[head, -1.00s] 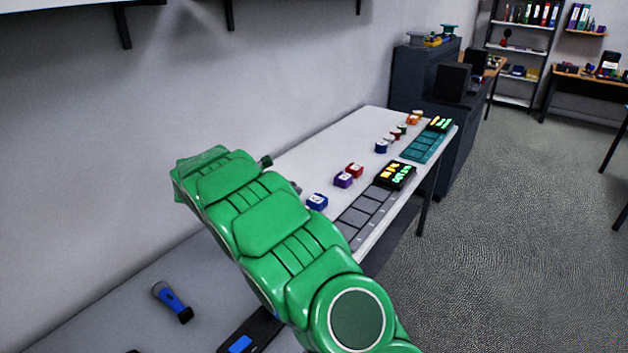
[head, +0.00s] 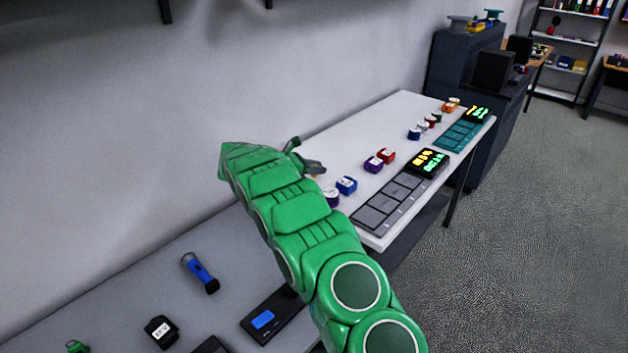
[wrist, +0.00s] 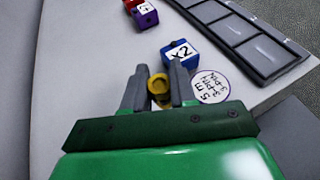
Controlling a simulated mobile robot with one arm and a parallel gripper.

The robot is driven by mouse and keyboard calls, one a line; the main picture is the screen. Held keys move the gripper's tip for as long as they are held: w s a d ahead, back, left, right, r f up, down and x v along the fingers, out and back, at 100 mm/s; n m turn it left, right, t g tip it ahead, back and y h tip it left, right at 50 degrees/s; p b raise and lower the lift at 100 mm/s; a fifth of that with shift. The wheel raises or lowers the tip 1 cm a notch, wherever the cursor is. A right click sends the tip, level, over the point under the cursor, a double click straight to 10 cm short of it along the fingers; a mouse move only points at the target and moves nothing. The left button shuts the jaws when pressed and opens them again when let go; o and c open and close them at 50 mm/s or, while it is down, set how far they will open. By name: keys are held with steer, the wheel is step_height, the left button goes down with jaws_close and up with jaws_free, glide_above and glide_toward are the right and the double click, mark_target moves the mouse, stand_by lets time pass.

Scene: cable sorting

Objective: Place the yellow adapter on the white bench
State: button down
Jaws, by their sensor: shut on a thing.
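The yellow adapter (wrist: 158,86) is between the two grey fingers of my gripper (wrist: 160,88) in the wrist view, and the jaws are shut on it. I cannot tell whether the adapter touches the bench.
A blue block marked X2 (wrist: 180,52) and a round-labelled purple item (wrist: 210,87) are close beyond and right of my fingers. Red and purple blocks (head: 380,160) and a grey compartment tray (head: 390,204) lie farther along. A grey surface (head: 130,275) holds a flashlight (head: 200,272).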

steer(key=shift+w+a+f, duration=0.15)
steer(key=shift+w+f, duration=1.6)
steer(key=shift+f, duration=0.2)
steer(key=shift+w+f, duration=0.1)
steer(key=shift+f, duration=0.05)
steer(key=shift+w+f, duration=0.1)
steer(key=shift+f, duration=1.55)
steer(key=shift+f, duration=0.1)
steer(key=c, duration=0.9)
jaws_free()
